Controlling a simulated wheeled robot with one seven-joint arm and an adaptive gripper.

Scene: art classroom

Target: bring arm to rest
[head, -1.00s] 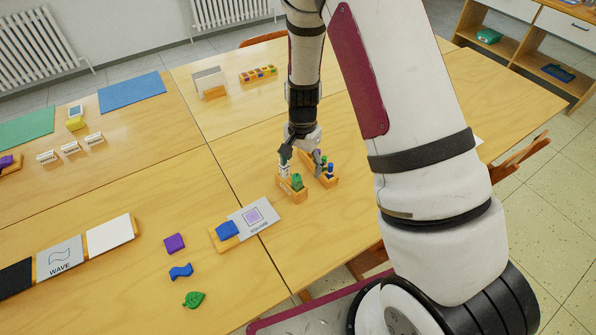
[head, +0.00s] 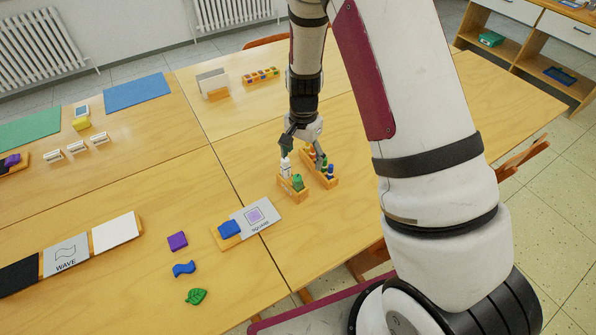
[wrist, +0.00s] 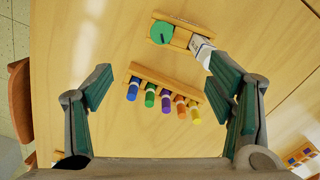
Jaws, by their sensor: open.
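My gripper (head: 303,149) is open and empty, pointing down just above two small wooden holders on the table. In the wrist view its two fingers (wrist: 163,75) are spread wide. The second holder (wrist: 144,70) carries a row of several small items with blue, green, purple, orange and yellow ends, lying between the fingers in that view.
A SQUARE card (head: 254,215) and blue block (head: 229,228) sit on a tray at front left. Purple block (head: 177,240), blue wave (head: 184,269) and green leaf (head: 196,296) lie loose nearby. A colourful rack (head: 261,76) stands behind. Table right of the holders looks clear.

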